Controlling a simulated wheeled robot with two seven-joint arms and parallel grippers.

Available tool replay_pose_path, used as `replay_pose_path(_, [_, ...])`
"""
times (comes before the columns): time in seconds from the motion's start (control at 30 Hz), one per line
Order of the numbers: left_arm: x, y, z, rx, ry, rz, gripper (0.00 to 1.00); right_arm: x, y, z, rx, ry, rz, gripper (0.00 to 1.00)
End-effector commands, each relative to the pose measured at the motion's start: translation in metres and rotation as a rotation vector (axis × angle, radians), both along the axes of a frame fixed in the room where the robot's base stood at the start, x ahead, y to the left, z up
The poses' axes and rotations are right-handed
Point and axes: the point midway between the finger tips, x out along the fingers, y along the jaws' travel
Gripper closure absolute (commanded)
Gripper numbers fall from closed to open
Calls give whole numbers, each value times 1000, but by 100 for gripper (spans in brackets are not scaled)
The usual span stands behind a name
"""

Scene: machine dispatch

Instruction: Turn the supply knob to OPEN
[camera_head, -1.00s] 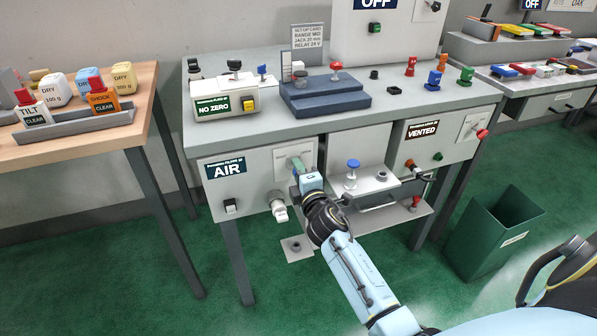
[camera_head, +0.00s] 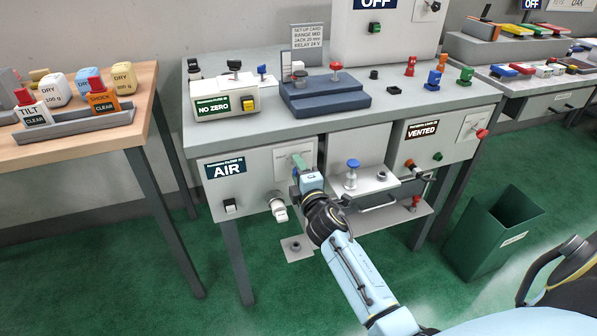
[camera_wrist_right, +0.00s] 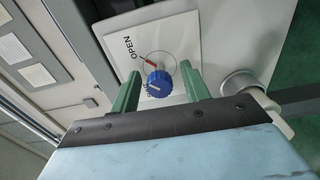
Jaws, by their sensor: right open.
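The supply knob (camera_wrist_right: 158,84) is blue with a white mark and sits on a pale plate (camera_wrist_right: 180,35) with a dial ring. The word OPEN is on the plate, up and left of the knob, and a red mark shows at the ring's upper part. Lettering below the knob is partly hidden. My right gripper (camera_wrist_right: 160,86) is open, its green fingers on either side of the knob; contact cannot be told. In the head view my right gripper (camera_head: 297,165) is at the AIR panel (camera_head: 250,180) and hides the knob. My left gripper is not in view.
A green bin (camera_head: 490,235) stands on the floor.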

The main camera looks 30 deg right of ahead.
Motion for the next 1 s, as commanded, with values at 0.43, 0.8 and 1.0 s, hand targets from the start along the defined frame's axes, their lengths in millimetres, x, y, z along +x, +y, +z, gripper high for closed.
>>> replay_pose_path(0.43, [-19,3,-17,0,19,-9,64,-52,13,0,2,4,-1,54])
replay_pose_path(0.8, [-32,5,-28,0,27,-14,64,-118,28,-1,1,2,-1,54])
replay_pose_path(1.0, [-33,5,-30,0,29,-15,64,-130,31,0,0,0,0,54])
